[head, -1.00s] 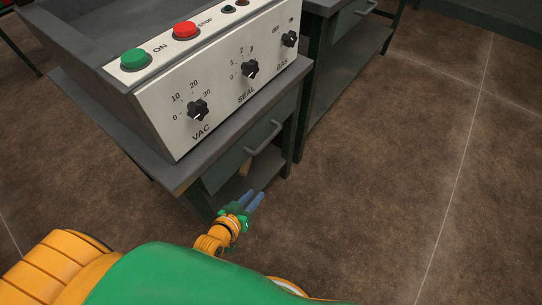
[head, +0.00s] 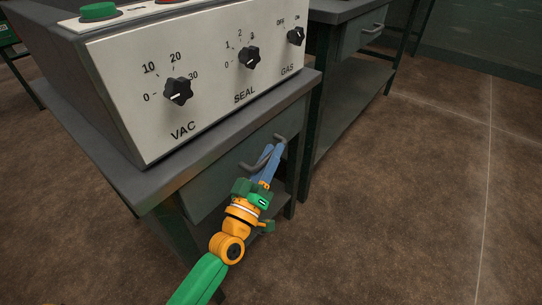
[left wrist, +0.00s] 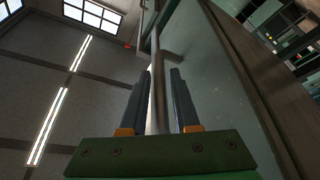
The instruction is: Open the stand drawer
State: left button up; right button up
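The stand drawer (head: 218,186) is a grey-green front under the stand's top, and it looks closed. Its bar handle (head: 249,168) is partly hidden behind my gripper in the head view. My left gripper (head: 271,149) is at the handle, with its two blue-grey fingers apart. In the left wrist view the handle (left wrist: 168,42) runs between the open fingers (left wrist: 160,72), with the drawer front (left wrist: 218,85) just to the right. I cannot tell whether either finger touches the bar. My right gripper is not in view.
On the stand's grey top (head: 178,178) sits a sealing machine (head: 205,82) with black knobs and a green button (head: 98,11). A second stand (head: 345,115) with its own drawer handle (head: 373,29) is close on the right. The brown floor (head: 410,200) at right is clear.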

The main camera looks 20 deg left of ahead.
pick_arm(q)
grip_shut()
jog(key=shift+f, duration=0.1)
dwell(1.2)
